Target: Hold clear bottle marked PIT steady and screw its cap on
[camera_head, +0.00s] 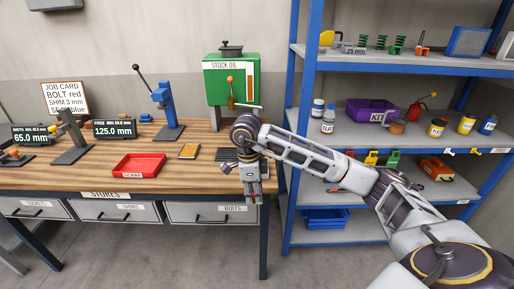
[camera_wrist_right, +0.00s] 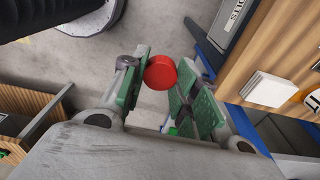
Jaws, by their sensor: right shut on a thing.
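My right gripper (camera_head: 251,190) hangs fingers-down at the front right edge of the workbench. In the wrist view my right gripper (camera_wrist_right: 165,90) has green-padded fingers shut on a round red cap (camera_wrist_right: 160,72), which sits near the fingertips, clear of any bottle. A pale bottle (camera_head: 328,120) with a dark-and-red label stands upright on the middle shelf, right of the bench; its lettering is too small to read, so I cannot tell whether it is marked PIT. My left gripper is not in view.
The wooden bench (camera_head: 90,165) holds a red tray (camera_head: 138,165), a blue press (camera_head: 166,108) and a green stock oil tank (camera_head: 230,80). Blue shelving (camera_head: 293,160) stands to the right with a purple kit box (camera_head: 370,111) and several cans.

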